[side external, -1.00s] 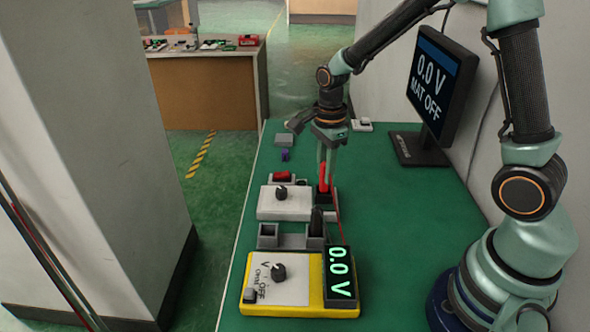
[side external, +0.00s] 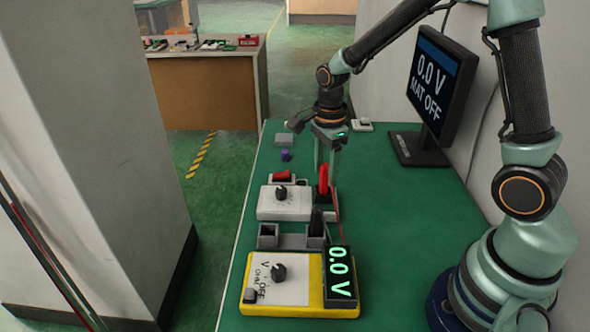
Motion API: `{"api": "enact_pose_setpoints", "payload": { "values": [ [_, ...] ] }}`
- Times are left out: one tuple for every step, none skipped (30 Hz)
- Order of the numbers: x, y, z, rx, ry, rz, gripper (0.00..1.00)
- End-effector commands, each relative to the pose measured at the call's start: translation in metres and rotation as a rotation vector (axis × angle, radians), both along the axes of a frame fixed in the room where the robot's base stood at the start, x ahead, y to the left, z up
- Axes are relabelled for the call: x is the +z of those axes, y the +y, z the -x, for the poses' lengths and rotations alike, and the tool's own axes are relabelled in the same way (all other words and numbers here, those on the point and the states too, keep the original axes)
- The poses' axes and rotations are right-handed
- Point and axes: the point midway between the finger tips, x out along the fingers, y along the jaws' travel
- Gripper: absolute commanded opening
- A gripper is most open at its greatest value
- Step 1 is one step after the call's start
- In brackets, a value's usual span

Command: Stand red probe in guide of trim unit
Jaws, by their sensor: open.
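The red probe (side external: 323,178) is upright at the right edge of the white trim unit (side external: 268,206), which has a dark knob on top. Its lower end is at the small dark guide (side external: 324,197); how deep it sits cannot be told. My gripper (side external: 327,172) is open, pointing down around or just beside the probe's upper part. Whether a finger touches the probe cannot be told. A thin red lead runs from the probe towards the yellow meter (side external: 242,300), whose display reads 0.0 V.
A black probe (side external: 316,218) stands in the grey holder (side external: 290,241) between trim unit and meter. A red rocker switch (side external: 282,176), a purple piece (side external: 285,155) and a grey block (side external: 284,140) lie beyond. A monitor (side external: 440,85) stands right. The green table's right side is clear.

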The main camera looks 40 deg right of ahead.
Motion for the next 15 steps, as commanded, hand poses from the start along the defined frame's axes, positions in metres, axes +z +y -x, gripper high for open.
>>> {"api": "enact_pose_setpoints", "payload": {
  "values": [
    [0.008,0.0,-0.002,0.0,-0.006,0.001,0.56],
    [0.013,0.0,-0.001,0.0,-0.006,0.001,0.56],
    [0.02,0.0,-0.002,0.0,-0.008,0.0,0.56],
    [0.026,0.0,-0.002,0.0,-0.008,0.0,0.56],
    [0.032,0.0,-0.002,0.0,-0.009,0.0,0.56],
    [0.041,0.0,-0.002,0.0,-0.009,0.0,0.56],
    [0.048,0.0,-0.002,0.0,-0.009,0.0,0.56],
    [0.054,0.0,-0.002,0.0,-0.008,0.0,0.56],
    [0.063,0.0,-0.002,0.0,-0.009,0.0,0.56],
    [0.068,0.0,-0.002,0.0,-0.009,0.0,0.56],
    [0.074,0.0,-0.001,0.0,-0.007,0.0,0.56],
    [0.082,0.0,-0.002,0.0,-0.008,0.0,0.56],
    [0.087,0.0,-0.001,0.0,-0.008,0.0,0.56],
    [0.091,0.0,-0.001,0.0,-0.006,0.001,0.56],
    [0.097,0.0,-0.001,0.0,-0.006,0.001,0.56]
  ]
}}
